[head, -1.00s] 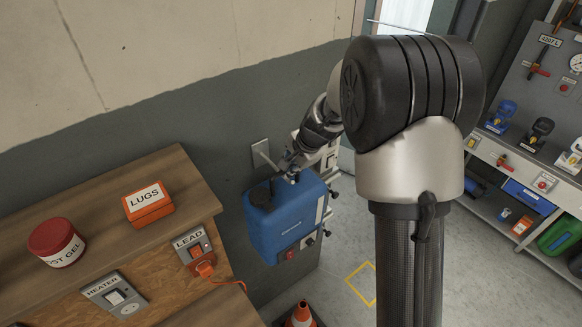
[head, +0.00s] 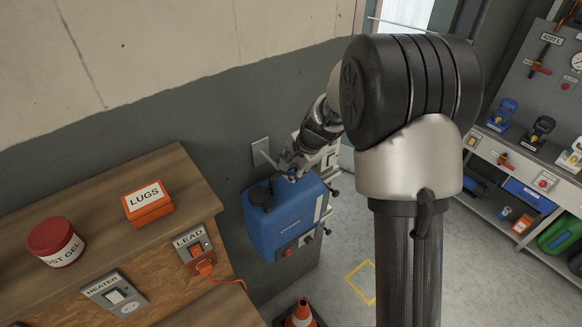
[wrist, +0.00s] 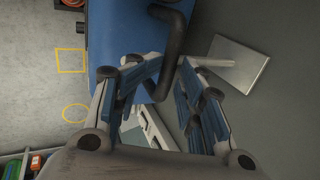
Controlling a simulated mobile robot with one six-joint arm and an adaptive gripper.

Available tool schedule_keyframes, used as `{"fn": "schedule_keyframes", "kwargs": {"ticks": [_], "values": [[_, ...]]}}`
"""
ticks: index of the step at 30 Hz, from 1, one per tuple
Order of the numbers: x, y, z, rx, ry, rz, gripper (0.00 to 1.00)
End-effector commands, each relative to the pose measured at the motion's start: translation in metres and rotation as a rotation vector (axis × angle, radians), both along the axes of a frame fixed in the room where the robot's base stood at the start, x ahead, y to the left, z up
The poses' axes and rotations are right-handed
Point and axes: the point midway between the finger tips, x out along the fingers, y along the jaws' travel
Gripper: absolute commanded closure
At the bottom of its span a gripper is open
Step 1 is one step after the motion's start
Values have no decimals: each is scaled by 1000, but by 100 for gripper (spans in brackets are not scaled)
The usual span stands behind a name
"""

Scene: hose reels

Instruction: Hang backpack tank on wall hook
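The blue backpack tank (head: 285,222) is upright against the grey wall, with a dark cap (head: 260,195) on its top left. Its black handle (wrist: 174,45) shows in the wrist view. The wall hook (head: 261,150) is a pale plate with a peg; in the wrist view its plate (wrist: 235,66) is at right, and the peg reaches to the handle. Whether the handle bears on the peg is unclear. My gripper (head: 292,166) is at the tank's top; in the wrist view its fingers (wrist: 172,74) stand apart, either side of the handle.
A wooden bench (head: 95,185) with an orange LUGS box (head: 149,205) and a red-lidded jar (head: 55,242) stands left of the tank. A traffic cone (head: 301,315) is below. A grey wall-mounted unit is behind the tank.

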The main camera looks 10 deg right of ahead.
Motion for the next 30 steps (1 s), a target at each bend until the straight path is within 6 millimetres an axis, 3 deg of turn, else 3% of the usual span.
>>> {"fn": "schedule_keyframes", "kwargs": {"ticks": [5,18,24,30], "values": [[-4,-2,13,0,-2,1,64],[-38,-20,93,0,-6,-2,64],[-45,-23,108,-1,-5,0,64],[-52,-20,108,-11,-10,22,64]]}}
